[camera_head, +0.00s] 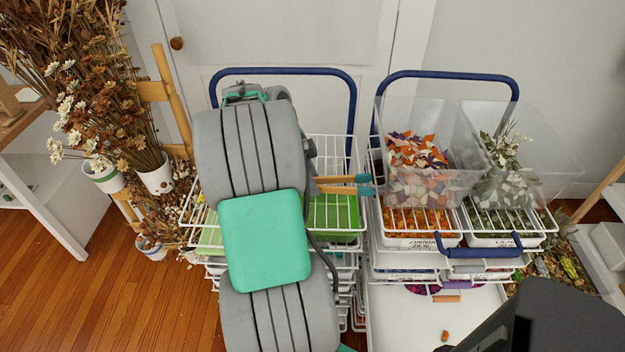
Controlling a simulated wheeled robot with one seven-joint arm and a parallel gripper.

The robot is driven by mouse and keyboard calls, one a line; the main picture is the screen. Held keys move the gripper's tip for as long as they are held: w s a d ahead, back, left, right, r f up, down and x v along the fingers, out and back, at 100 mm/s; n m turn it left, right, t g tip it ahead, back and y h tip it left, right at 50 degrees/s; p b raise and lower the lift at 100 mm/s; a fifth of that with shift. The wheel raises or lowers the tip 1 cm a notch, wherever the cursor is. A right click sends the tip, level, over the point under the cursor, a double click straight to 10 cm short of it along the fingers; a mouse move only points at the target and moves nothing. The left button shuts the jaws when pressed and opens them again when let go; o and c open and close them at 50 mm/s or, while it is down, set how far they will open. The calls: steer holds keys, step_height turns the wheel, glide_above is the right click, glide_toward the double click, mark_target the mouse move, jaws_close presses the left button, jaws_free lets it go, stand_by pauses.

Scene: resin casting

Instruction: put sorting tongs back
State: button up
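The sorting tongs (338,185), with wooden arms and teal tips, stick out level to the right from the end of my arm. Their teal ends reach over the gap between the two wire carts, near the right cart's left edge. My gripper (313,180) is at the left end of the tongs and appears shut on them. My arm hides most of the gripper, and its fingertips do not show clearly.
The left wire cart (335,148) has green-lined baskets, partly behind my arm. The right cart (452,249) carries clear bins of orange-purple chips (417,165) and grey-green pieces (503,185). Dried flowers (110,120) stand at left. A dark object (560,315) blocks the lower right.

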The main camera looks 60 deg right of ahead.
steer(key=o, duration=0.6)
steer(key=p+v, duration=0.4)
steer(key=v, duration=0.8)
steer(key=w+a+r+n+t+h, duration=0.1)
steer(key=w+a+r+n+t, duration=0.1)
steer(key=w+a+n, duration=0.45)
steer(key=a+f+n+t+y, duration=0.1)
steer(key=a+n, duration=0.7)
steer(key=a, duration=0.3)
steer(key=a+f+n+t+y, duration=0.1)
steer(key=a+f+n+t, duration=0.1)
steer(key=a+n, duration=0.5)
steer(key=a+f+n+t+y, duration=0.1)
steer(key=a+f+n, duration=0.1)
steer(key=a+n, duration=0.6)
steer(key=shift+s+a+f+n+t, duration=0.1)
steer(key=shift+a+n+t, duration=0.1)
steer(key=shift+a, duration=1.45)
steer(key=shift+a+n+t, duration=0.15)
steer(key=shift+a+t, duration=0.05)
steer(key=shift+a, duration=1.45)
